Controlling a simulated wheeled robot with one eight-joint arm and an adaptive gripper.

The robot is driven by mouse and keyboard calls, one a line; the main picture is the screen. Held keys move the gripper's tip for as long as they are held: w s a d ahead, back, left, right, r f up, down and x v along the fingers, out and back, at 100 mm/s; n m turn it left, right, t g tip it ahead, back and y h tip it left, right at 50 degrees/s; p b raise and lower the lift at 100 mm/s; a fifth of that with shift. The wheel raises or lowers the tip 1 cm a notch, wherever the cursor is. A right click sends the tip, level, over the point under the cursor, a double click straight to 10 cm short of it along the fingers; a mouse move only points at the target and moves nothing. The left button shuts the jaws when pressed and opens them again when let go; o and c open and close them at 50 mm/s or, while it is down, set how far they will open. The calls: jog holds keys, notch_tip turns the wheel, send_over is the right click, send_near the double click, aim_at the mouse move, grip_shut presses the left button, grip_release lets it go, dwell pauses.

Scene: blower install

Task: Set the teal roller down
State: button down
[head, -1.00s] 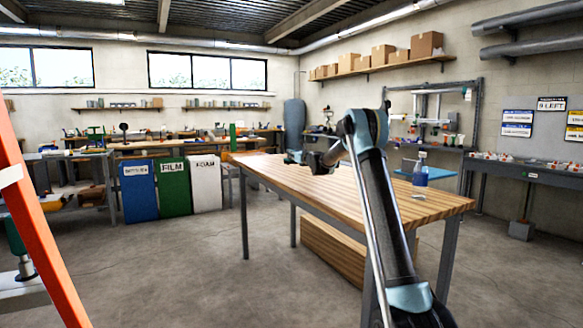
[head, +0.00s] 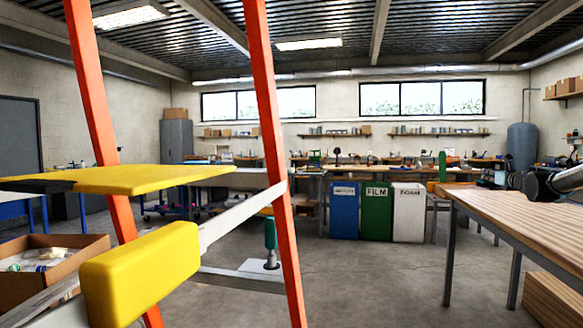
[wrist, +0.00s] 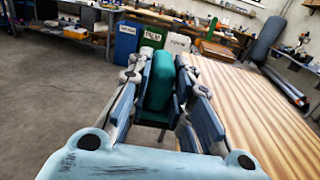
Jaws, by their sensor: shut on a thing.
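In the wrist view the teal roller (wrist: 161,81) is held between the two finger pads of my gripper (wrist: 160,85). It lies lengthwise along the fingers, with its far end rounded. Its lower side is hidden. The wooden table (wrist: 250,110) lies just right of the gripper, and the held roller appears near its left edge. I cannot tell how high above the top the roller is. In the head view only part of my arm shows at the right edge, over the table (head: 510,203), and the roller is not clearly seen.
Blue (head: 343,210), green (head: 376,212) and white (head: 408,213) bins stand beyond the table. An orange ladder frame (head: 278,150), a yellow platform (head: 130,180) and a yellow block (head: 140,275) are close on the left. A cardboard box (head: 50,270) sits low left.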

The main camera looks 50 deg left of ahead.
jog(key=s+a+r+n+g+y, duration=0.15)
jog(key=s+a+r, duration=0.35)
jog(key=s, duration=0.8)
jog(key=s+a+r+n+g+y, duration=0.1)
jog(key=s+a+r+n+g, duration=0.15)
jog(key=s+a, duration=0.85)
jog(key=s+a+r+n+g+y, duration=0.1)
jog(key=s+a+r+g+y, duration=0.2)
jog(key=s, duration=1.3)
jog(key=s+d+r+n+g+h, duration=0.1)
jog(key=s+d+r+n+g, duration=0.4)
jog(key=s, duration=1.8)
jog(key=s+d+r+n+g+h, duration=0.1)
jog(key=s+d+r+n+g, duration=0.35)
jog(key=s, duration=1.95)
jog(key=s+r+n+g+h, duration=0.15)
jog(key=s+g, duration=0.65)
jog(key=s, duration=1.5)
jog(key=t+y, duration=0.1)
send_over(153, 169)
notch_tip(153, 169, down, 3)
jog(key=shift+a+r, duration=0.1)
jog(key=shift+r, duration=0.05)
jog(key=shift+f, duration=1.65)
